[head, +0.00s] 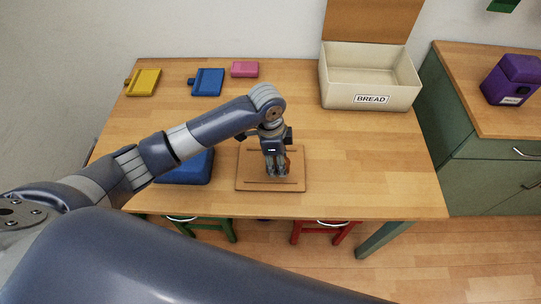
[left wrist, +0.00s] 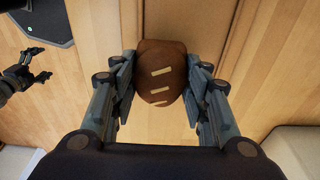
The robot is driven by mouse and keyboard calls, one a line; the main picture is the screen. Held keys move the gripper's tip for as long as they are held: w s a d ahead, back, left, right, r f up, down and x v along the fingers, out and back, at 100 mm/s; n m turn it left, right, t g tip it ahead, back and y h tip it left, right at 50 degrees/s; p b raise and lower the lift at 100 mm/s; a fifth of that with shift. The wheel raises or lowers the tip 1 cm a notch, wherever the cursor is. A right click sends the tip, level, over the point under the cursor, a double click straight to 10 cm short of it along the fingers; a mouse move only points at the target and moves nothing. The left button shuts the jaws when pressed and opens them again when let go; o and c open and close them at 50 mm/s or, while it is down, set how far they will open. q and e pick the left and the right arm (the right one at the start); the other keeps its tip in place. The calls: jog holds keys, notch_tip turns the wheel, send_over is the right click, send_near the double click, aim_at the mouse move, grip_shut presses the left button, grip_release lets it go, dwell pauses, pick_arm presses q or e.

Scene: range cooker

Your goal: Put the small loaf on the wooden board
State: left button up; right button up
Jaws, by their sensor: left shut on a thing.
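The small loaf (left wrist: 160,72) is brown with pale slashes on its crust. My left gripper (head: 276,172) is shut on it, with one finger on each side in the left wrist view. In the head view only a sliver of the loaf (head: 288,160) shows beside the fingers. The wooden board (head: 247,179) lies near the table's front edge, directly under the gripper. I cannot tell whether the loaf touches it. My right gripper (left wrist: 44,79) shows at the left of the left wrist view, with its fingers apart and nothing between them.
A blue item (head: 186,168) lies left of the board, partly behind my arm. Yellow (head: 144,82), blue (head: 207,82) and pink (head: 245,69) items lie at the back. An open bread bin (head: 345,95) stands back right. The table right of the board is clear.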

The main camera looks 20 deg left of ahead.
pick_arm(q)
jog(key=shift+w+a+f, duration=0.15)
jog(key=shift+w+a, duration=1.2)
jog(key=shift+a, duration=0.1)
notch_tip(320, 180, down, 3)
jog(key=shift+s+r+p, duration=0.1)
jog(key=shift+r+p, duration=0.05)
jog(key=shift+p, duration=0.45)
jog(key=shift+d+f, duration=0.1)
jog(key=shift+f, duration=0.35)
jog(key=shift+f, duration=0.1)
jog(key=o, duration=1.1)
jog(key=shift+c, duration=0.2)
notch_tip(320, 180, up, 12)
jog(key=a, duration=0.1)
jog(key=shift+s+a+b, duration=0.2)
jog(key=shift+b, duration=0.25)
